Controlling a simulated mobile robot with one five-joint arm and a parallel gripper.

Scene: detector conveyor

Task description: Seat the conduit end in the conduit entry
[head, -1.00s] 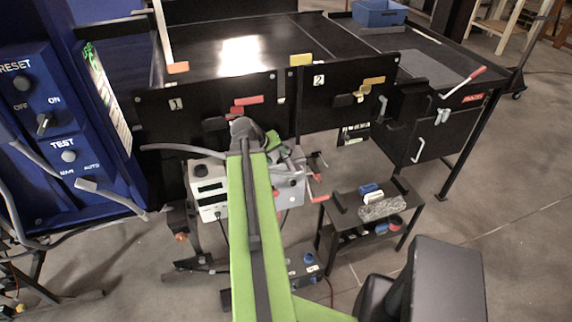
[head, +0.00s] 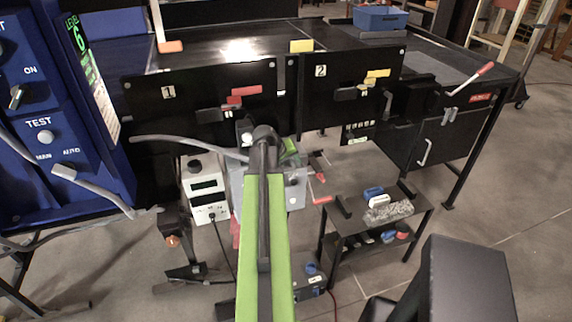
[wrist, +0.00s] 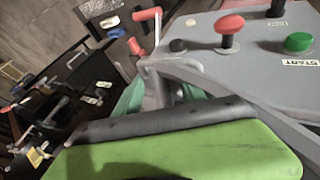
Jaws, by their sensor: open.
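A grey conduit (head: 190,143) runs from the left across the front of the black panel in the head view and passes behind my arm, so its right end is hidden there. I cannot make out the conduit entry. My gripper (head: 290,150) is mostly hidden behind my arm in the head view, close to the grey box (head: 297,190). It is open. I cannot tell whether the conduit lies between its jaws.
A white meter box (head: 203,187) stands left of my arm. A small black table (head: 345,225) with loose parts is at the right. The blue control panel (head: 45,110) with hanging grey cables is at the left. Open floor (head: 480,245) lies at the right.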

